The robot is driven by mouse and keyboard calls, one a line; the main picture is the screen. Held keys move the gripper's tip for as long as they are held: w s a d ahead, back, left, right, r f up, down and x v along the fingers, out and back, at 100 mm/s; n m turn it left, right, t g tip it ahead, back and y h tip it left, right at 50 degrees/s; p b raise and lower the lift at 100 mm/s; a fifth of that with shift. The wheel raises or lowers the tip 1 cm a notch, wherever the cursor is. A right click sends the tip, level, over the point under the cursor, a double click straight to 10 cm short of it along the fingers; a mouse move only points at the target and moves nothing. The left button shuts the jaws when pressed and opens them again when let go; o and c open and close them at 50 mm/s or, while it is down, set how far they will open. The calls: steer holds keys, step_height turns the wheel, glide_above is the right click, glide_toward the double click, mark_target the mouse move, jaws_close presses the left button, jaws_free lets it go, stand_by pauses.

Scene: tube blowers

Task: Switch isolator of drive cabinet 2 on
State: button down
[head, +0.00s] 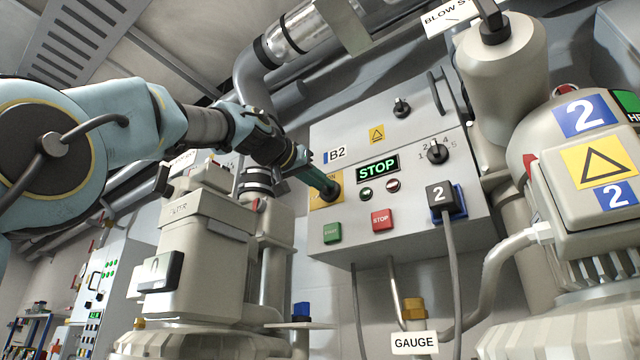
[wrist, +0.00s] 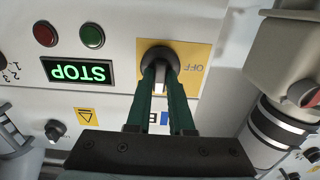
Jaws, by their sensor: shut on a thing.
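The drive cabinet marked B2 (head: 410,165) carries the isolator, a dark round rotary knob (head: 331,190) on a yellow plate (head: 318,201). In the wrist view, which shows the panel upside down, the knob (wrist: 157,58) has a pale-tipped handle between my fingers. The handle lies roughly upright in that picture, not pointing at the OFF lettering (wrist: 193,68) on its right. My gripper (head: 325,184) is shut on the knob, with a green finger on each side (wrist: 160,88). The fingers hide part of the plate; its other lettering is only partly readable in the head view.
A lit green STOP display (head: 378,167), a green button (head: 332,233), a red button (head: 382,219) and two selector knobs share the panel. A plug marked 2 (head: 440,199) with a cable sits at right. Machines (head: 200,250) and pipes crowd both sides.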

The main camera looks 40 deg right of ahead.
stand_by(0.3)
steer(key=c, duration=0.8)
jaws_free()
steer(key=shift+a, duration=0.1)
steer(key=b+v, duration=0.4)
steer(key=v, duration=0.6)
steer(key=shift+a+b, duration=0.3)
steer(key=shift+s, duration=0.1)
